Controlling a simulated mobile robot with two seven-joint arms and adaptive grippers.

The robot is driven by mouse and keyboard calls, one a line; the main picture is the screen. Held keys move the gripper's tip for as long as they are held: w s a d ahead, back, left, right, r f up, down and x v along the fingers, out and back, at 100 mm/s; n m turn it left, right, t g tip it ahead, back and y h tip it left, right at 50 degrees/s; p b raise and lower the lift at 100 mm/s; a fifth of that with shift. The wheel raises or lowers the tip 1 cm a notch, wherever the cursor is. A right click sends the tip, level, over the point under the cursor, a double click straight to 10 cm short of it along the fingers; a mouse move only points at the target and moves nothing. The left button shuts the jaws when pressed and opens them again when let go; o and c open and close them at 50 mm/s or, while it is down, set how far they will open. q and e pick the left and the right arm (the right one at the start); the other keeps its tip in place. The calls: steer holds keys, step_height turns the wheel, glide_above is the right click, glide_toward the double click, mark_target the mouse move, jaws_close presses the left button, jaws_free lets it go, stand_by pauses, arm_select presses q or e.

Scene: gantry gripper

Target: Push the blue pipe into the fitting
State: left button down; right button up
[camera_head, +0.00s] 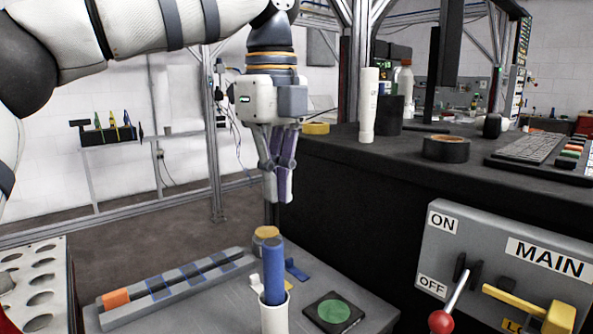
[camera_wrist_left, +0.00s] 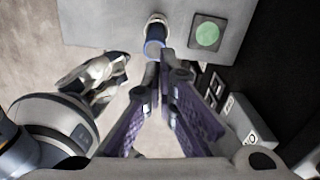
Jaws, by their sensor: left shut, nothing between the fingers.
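The blue pipe (camera_head: 272,268) stands upright in the mouth of the white fitting (camera_head: 275,315) near the front of the grey table. Most of the pipe shows above the rim; its lower end is hidden inside. In the wrist view, the pipe's blue end (camera_wrist_left: 153,48) shows just past the fingertips, with the white fitting behind it. My left gripper (camera_head: 283,199) points down above the pipe, apart from it in the head view. Its purple fingers are shut and hold nothing; they also show in the wrist view (camera_wrist_left: 162,68).
A green round pad on a black square (camera_head: 333,311) lies right of the fitting. A grey rack with an orange end (camera_head: 116,299) lies left. A yellow-topped cylinder (camera_head: 266,233) stands behind the pipe. A switch panel (camera_head: 500,262) with a red-knobbed lever stands at right.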

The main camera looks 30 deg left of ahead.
arm_select(q)
steer(key=f, duration=0.2)
steer(key=s+f, duration=0.1)
steer(key=f, duration=0.2)
steer(key=shift+f, duration=0.4)
arm_select(e)
steer(key=shift+s, duration=0.35)
arm_select(q)
steer(key=shift+w+f, duration=0.1)
steer(key=shift+f, duration=2.05)
step_height(320, 180, up, 15)
glide_above(273, 242)
steer(key=shift+f, duration=0.15)
